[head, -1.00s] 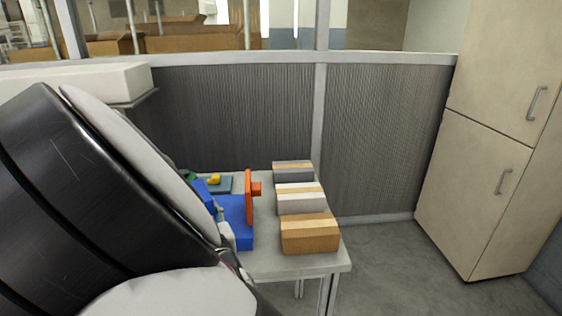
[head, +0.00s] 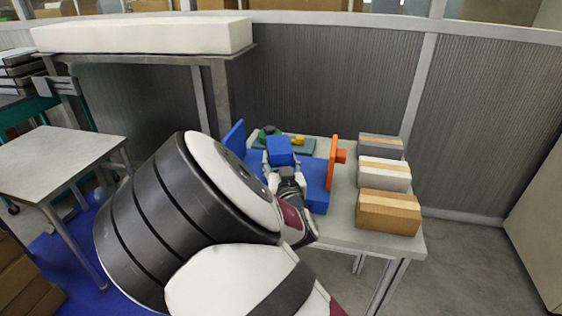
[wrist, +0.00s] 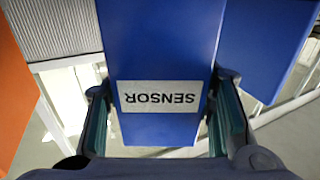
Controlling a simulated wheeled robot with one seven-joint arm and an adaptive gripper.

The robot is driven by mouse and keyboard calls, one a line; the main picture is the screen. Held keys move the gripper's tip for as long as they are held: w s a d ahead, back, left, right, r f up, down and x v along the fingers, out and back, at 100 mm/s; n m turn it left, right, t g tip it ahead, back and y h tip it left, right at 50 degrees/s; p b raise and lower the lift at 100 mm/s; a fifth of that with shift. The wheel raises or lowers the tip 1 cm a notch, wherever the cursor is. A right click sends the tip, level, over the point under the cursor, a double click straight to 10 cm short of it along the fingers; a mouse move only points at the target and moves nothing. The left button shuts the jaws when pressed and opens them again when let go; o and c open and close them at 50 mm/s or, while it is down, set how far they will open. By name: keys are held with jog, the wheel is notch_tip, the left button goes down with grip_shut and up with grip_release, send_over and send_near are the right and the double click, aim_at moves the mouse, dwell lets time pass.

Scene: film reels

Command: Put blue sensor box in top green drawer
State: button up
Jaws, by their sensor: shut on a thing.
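The blue sensor box (head: 280,146) is at my gripper (head: 281,161), over the work table in the head view. In the wrist view the blue sensor box (wrist: 160,60) fills the middle, its white SENSOR label upside down. My gripper (wrist: 164,116) is shut on it, one finger on each side. I cannot tell from these views whether the box is clear of the blue surface beneath. I see no green drawer in these frames.
A blue fixture (head: 316,185) with an orange upright plate (head: 333,163) is on the table. Several cartons (head: 388,211) line the table's right side. A white slab (head: 145,35) lies on a shelf behind, and an empty table (head: 55,160) stands left.

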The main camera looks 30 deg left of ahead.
jog(key=o, duration=1.3)
jog(key=shift+f, duration=0.1)
jog(key=shift+o, duration=0.2)
jog(key=shift+s+d, duration=0.2)
jog(key=shift+s, duration=0.05)
jog(key=v, duration=1.1)
jog(key=shift+s+d, duration=0.15)
